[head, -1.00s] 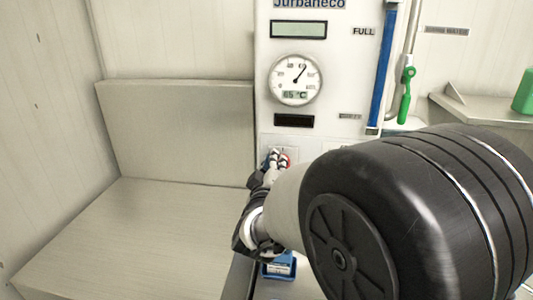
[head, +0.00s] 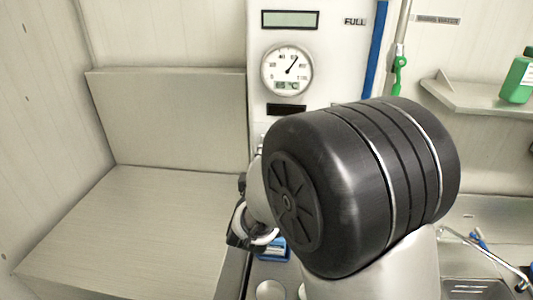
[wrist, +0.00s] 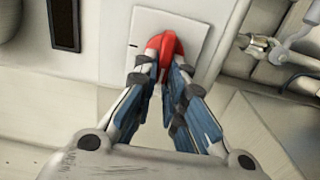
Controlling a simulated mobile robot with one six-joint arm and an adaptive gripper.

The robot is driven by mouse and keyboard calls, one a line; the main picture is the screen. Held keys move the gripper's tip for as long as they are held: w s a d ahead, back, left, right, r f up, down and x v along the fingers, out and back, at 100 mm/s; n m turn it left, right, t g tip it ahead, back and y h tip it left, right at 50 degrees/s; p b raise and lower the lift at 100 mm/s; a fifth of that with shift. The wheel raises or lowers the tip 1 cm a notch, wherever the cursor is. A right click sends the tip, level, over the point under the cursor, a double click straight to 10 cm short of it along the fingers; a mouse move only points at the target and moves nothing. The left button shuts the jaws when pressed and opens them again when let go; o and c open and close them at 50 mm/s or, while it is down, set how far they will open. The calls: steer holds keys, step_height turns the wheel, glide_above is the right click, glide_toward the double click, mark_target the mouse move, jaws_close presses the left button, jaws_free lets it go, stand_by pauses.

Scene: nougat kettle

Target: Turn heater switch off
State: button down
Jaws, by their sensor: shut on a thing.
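The heater switch is a red knob (wrist: 170,44) on a white plate (wrist: 148,25) on the wall panel, seen in the wrist view. My gripper (wrist: 165,72) is shut on the red knob, with its two fingertips against the knob's sides. The fingers hide the knob's lower part, and I cannot tell its on or off position. In the head view my arm hides the knob and the fingertips.
The white machine panel carries a round gauge (head: 287,70) and a display (head: 290,19). A blue object (head: 272,249) sits below my wrist. A green-handled valve (head: 399,76) and a green bottle (head: 518,77) are to the right. A bare ledge (head: 130,220) fills the left.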

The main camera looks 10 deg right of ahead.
stand_by(0.4)
steer(key=c, duration=1.7)
jaws_free()
steer(key=shift+o, duration=0.2)
steer(key=v, duration=1.2)
